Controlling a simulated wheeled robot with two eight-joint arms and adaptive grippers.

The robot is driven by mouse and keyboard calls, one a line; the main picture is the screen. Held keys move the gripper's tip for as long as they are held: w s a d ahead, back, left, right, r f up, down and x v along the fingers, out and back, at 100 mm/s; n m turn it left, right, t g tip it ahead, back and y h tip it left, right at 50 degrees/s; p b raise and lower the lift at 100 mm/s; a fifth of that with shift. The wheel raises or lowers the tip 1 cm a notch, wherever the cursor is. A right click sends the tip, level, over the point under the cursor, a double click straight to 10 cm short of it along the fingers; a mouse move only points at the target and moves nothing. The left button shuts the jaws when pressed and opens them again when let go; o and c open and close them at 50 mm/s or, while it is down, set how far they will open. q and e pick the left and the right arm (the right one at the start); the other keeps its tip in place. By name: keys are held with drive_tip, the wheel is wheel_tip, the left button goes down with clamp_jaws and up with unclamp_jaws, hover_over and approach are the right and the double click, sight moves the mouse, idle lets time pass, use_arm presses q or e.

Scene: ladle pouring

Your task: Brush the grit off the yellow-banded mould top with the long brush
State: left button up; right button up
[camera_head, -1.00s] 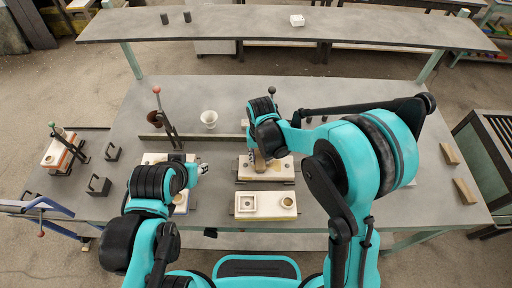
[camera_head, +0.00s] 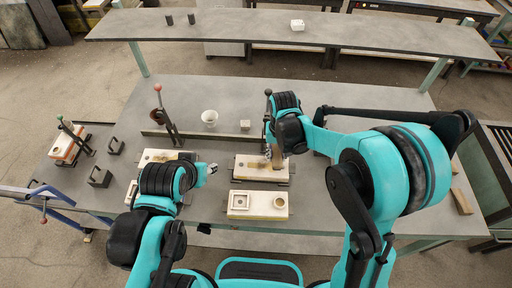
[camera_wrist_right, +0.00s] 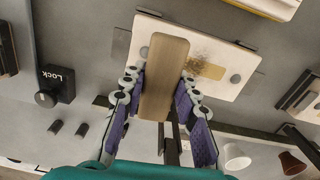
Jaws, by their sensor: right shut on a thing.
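My right gripper (camera_head: 274,150) is shut on the long brush (camera_head: 276,157), a flat pale wooden bar. In the right wrist view the brush (camera_wrist_right: 163,75) lies between the purple-padded fingers of the gripper (camera_wrist_right: 160,85) and reaches over a white mould top (camera_wrist_right: 215,50). Dark grit (camera_wrist_right: 203,66) and a tan patch lie beside the brush on that top. The mould (camera_head: 245,166) is the middle one in the head view. Whether the bristles touch it is hidden, and its side band is unclear. My left gripper (camera_head: 206,170) hovers by the left mould (camera_head: 150,155); its opening is unclear.
A mould half with square and round sockets (camera_head: 240,210) stands in front; a yellow band (camera_wrist_right: 265,8) shows on its side. A white cup (camera_head: 209,117), a small white block (camera_head: 245,125) and a red-knobbed lever (camera_head: 163,105) stand behind. Black brackets (camera_head: 100,177) are at left.

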sight(277, 154)
drive_tip(key=shift+a+r, duration=0.1)
drive_tip(key=shift+r, duration=0.5)
wheel_tip(277, 154, up, 2)
drive_tip(key=shift+r+p, duration=0.1)
drive_tip(key=shift+p, duration=0.9)
drive_tip(key=shift+r+p, duration=0.6)
drive_tip(key=shift+r, duration=0.3)
